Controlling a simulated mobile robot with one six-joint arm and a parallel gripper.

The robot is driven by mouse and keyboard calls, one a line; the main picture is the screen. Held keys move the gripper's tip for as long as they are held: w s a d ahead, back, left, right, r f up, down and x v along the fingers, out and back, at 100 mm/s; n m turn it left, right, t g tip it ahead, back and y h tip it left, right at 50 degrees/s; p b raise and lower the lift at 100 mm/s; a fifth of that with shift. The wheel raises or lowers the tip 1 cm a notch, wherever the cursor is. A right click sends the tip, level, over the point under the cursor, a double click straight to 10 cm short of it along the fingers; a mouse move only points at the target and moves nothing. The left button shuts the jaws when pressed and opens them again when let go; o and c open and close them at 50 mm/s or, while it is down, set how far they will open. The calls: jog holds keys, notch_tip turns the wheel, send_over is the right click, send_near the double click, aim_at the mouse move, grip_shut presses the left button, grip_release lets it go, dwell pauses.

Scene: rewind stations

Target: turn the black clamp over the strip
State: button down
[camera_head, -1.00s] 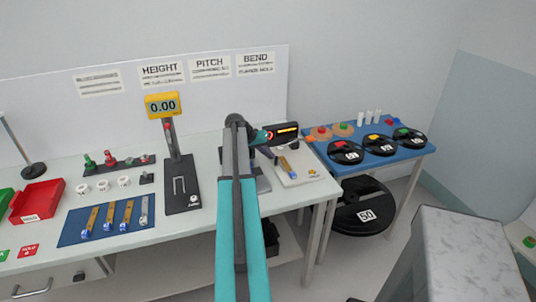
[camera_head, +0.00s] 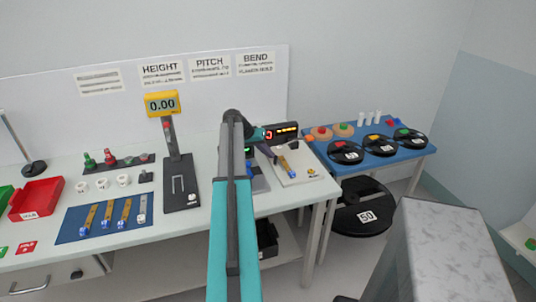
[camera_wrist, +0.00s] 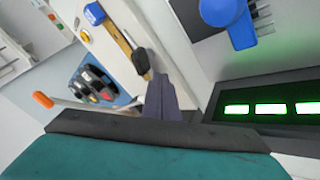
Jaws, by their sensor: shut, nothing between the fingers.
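A brass-coloured strip (camera_wrist: 117,34) with a blue end piece (camera_wrist: 93,14) lies on a pale plate in the wrist view. The black clamp (camera_wrist: 141,61) is at the strip's near end, just ahead of my fingers. My gripper (camera_wrist: 161,82) is shut and empty, with its dark fingertips close to the clamp; I cannot tell if they touch. In the head view the strip (camera_head: 285,163) lies on the white plate (camera_head: 303,171) at the bench's right end. My arm partly covers that area, and the clamp is hard to make out there.
An orange-ended lever (camera_wrist: 42,100) sticks out left in the wrist view. A dark panel with green lights (camera_wrist: 268,108) and a blue knob (camera_wrist: 224,12) stand close on the right. A blue table with black reels (camera_head: 345,152) stands beyond the bench.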

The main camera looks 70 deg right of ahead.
jog(key=shift+s+d, duration=0.1)
jog(key=shift+s, duration=0.15)
dwell(0.9)
jog(key=shift+w+a, duration=0.4)
jog(key=shift+a, duration=0.35)
jog(key=shift+w, duration=0.1)
jog(key=shift+w+a, duration=0.1)
jog(key=shift+w, duration=0.35)
jog(key=w, duration=0.3)
jog(key=shift+w+a+f+b, duration=0.1)
jog(key=shift+w+a+b, duration=0.1)
jog(key=shift+b, duration=0.15)
jog(key=s+a+b+v, duration=0.1)
jog(key=b+v, duration=0.1)
jog(key=v, duration=0.7)
jog(key=shift+r, duration=0.45)
jog(key=shift+w+r, duration=0.1)
